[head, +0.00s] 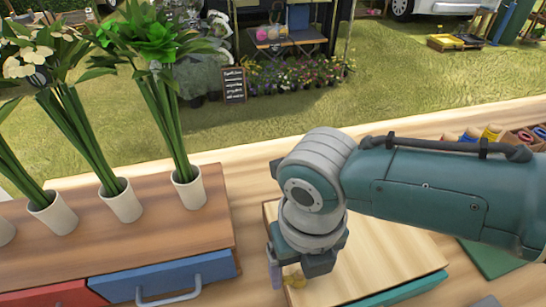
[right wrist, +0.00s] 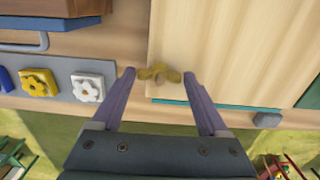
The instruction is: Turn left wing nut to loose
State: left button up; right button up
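A brass-yellow wing nut (head: 294,277) sits near the front left of a light wooden board (head: 390,250) with a teal layer under it. In the right wrist view the wing nut (right wrist: 159,74) shows between my fingertips, with the board (right wrist: 220,45) around and beyond it. My right gripper (head: 288,272) points down over the board's front left. In the right wrist view its two purple-grey fingers (right wrist: 158,75) stand apart, one on each side of the wing nut, with visible gaps. My left gripper is not in view. I see no second wing nut.
A wooden drawer box (head: 215,215) with a blue drawer (head: 165,275) and a red drawer (head: 60,295) stands left, bearing flowers in white cups (head: 188,188). Flower tiles (right wrist: 87,88) lie on a grey strip. Spools (head: 490,134) stand at the right.

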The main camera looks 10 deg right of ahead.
aim_at(300, 275)
jog(key=shift+o, duration=1.3)
jog(key=shift+r, duration=0.1)
jog(key=shift+r, duration=0.3)
notch_tip(300, 275, up, 9)
jog(key=p, duration=0.2)
